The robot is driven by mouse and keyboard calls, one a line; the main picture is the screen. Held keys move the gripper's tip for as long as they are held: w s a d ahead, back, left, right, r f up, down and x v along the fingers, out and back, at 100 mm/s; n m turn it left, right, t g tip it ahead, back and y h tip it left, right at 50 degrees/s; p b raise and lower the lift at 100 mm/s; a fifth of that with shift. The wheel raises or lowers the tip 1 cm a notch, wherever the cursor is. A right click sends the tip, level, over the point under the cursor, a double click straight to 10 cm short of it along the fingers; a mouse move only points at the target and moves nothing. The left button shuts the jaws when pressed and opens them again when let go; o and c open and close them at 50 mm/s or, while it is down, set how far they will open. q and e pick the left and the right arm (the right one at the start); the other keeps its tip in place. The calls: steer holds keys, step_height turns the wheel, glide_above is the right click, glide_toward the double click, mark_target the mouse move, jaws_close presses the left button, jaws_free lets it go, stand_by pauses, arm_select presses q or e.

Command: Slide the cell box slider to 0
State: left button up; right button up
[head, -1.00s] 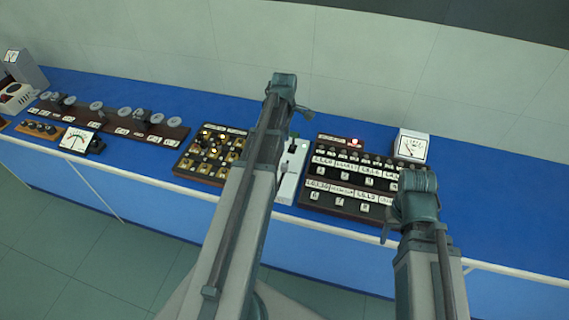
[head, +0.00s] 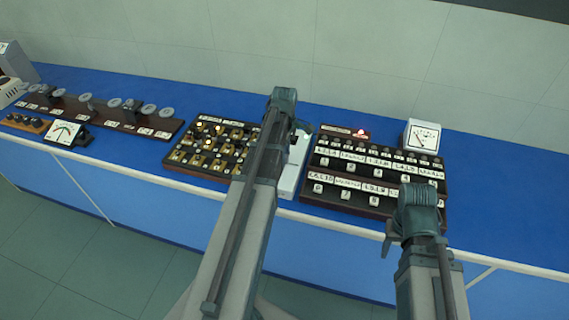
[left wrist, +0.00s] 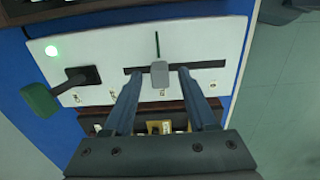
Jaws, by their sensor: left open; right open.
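The cell box is a white box (head: 291,172) on the blue bench, partly hidden behind my left arm in the head view. The left wrist view shows its white top (left wrist: 205,42) with a dark slot and a grey slider knob (left wrist: 159,75) near the slot's middle. My left gripper (left wrist: 158,82) is open, with one finger on each side of the knob; contact is not clear. In the head view my left gripper (head: 302,126) is over the box, its fingers barely visible. My right gripper (head: 388,240) is open, in front of the bench, apart from the box.
A board of brass parts (head: 185,157) stands left of the box, a dark labelled key panel (head: 330,203) right. A white meter (head: 422,134) stands behind the panel.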

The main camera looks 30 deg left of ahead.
arm_select(q)
steer(key=shift+f+b, duration=0.3)
steer(key=shift+f, duration=0.35)
jaws_close()
stand_by(1.0)
